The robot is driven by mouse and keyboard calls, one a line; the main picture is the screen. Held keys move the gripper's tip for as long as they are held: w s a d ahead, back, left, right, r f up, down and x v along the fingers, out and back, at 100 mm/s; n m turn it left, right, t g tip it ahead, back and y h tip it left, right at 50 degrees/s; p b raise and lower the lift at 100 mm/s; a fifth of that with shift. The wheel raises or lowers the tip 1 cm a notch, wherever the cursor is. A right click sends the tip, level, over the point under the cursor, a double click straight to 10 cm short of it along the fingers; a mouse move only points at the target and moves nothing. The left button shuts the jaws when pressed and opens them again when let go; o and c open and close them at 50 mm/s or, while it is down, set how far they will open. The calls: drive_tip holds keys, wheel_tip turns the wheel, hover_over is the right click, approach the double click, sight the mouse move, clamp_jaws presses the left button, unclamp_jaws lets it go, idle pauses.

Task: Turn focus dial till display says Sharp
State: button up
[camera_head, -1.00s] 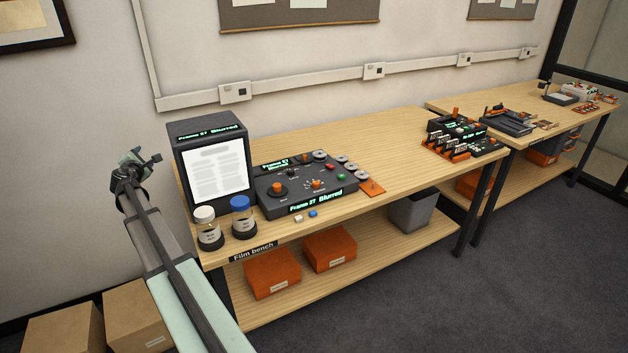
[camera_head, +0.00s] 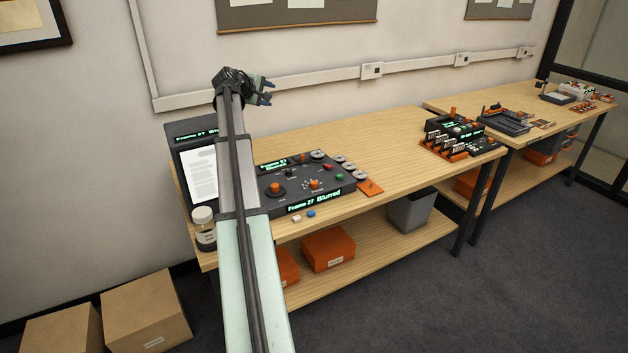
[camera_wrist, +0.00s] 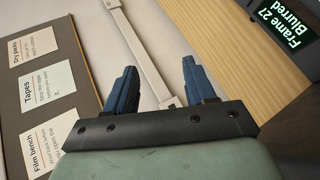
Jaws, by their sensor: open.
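The control panel (camera_head: 262,203) lies on the film bench, and its front display (camera_head: 315,200) reads "Frame 27 Blurred". Orange-topped dials stand on it, one at the left (camera_head: 276,188) and one near the middle (camera_head: 314,184); I cannot read which is the focus dial. The viewer (camera_head: 203,175) with a lit page stands behind my arm, partly hidden. A "Frame 27 Blurred" display (camera_wrist: 283,25) shows in the wrist view. My gripper (camera_head: 268,91) is open and empty, raised above the bench near the wall. Its blue fingers (camera_wrist: 160,85) are apart in the wrist view.
White and blue buttons (camera_head: 311,213) lie before the panel. A black-and-orange device (camera_head: 455,138) sits at the right end. The bench middle (camera_head: 385,150) is clear. A pinboard (camera_wrist: 55,110) hangs on the wall.

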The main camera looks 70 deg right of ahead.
drive_tip(key=s+f+m+y, duration=0.5)
drive_tip(key=s+f+y, duration=0.2)
drive_tip(key=s+f, duration=0.4)
drive_tip(key=m+t+y, duration=0.3)
drive_tip(key=y, duration=0.2)
hover_over(314, 182)
wheel_tip(314, 182, down, 3)
wheel_tip(314, 182, down, 14)
drive_tip(key=shift+a+r, duration=0.1)
drive_tip(key=shift+r, duration=0.05)
drive_tip(key=shift+c, duration=0.4)
clamp_jaws()
